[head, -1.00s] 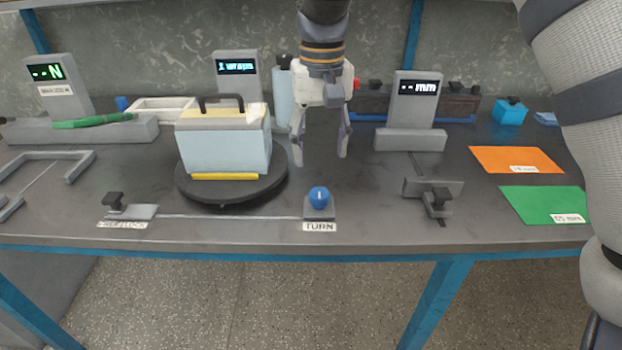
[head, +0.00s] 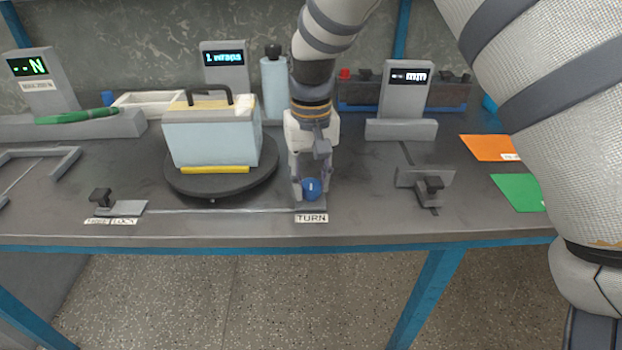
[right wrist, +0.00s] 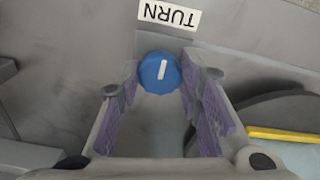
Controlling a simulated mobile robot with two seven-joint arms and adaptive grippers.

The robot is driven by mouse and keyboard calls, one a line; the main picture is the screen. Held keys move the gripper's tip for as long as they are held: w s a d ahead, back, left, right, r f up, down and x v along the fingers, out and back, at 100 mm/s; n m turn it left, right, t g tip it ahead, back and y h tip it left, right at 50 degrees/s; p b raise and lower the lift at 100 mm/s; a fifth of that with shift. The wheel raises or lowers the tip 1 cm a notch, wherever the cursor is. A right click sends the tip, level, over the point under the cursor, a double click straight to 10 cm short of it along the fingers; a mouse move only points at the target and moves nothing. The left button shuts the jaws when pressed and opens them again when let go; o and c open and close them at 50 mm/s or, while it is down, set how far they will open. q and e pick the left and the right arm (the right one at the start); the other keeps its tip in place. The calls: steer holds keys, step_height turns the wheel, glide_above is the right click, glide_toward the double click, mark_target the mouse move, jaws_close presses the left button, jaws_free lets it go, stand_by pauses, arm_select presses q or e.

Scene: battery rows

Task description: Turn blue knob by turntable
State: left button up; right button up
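The blue knob (head: 312,189) with a white mark sits at the table's front edge, behind a TURN label (head: 311,218). My right gripper (head: 311,190) points down over it, one finger on each side. In the right wrist view the purple finger pads flank the knob (right wrist: 160,72) closely and appear to touch it; its white mark runs nearly in line with the fingers. The dark round turntable (head: 221,196) stands left of the knob and carries a light-blue box (head: 213,140) with a dark handle and a yellow strip. My left gripper is out of view.
A black-handled slide lock (head: 118,207) is at the front left. A clamp-like fixture (head: 428,186) stands right of the knob. Displays reading "1 wraps" (head: 223,58) and "mm" (head: 409,77) stand behind. Orange (head: 488,148) and green (head: 518,191) sheets lie at right.

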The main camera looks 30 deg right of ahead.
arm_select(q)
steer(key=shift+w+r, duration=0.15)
arm_select(e)
steer(key=shift+r+m, duration=0.1)
steer(key=shift+m, duration=0.2)
steer(key=shift+m+p, duration=0.4)
steer(key=shift+m, duration=0.7)
steer(key=m, duration=0.2)
steer(key=shift+m, duration=0.3)
steer(key=m, duration=0.3)
steer(key=shift+p, duration=0.35)
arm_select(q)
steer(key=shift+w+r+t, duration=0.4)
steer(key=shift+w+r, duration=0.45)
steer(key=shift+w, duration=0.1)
arm_select(e)
steer(key=shift+m, duration=1.6)
steer(key=o, duration=1.2)
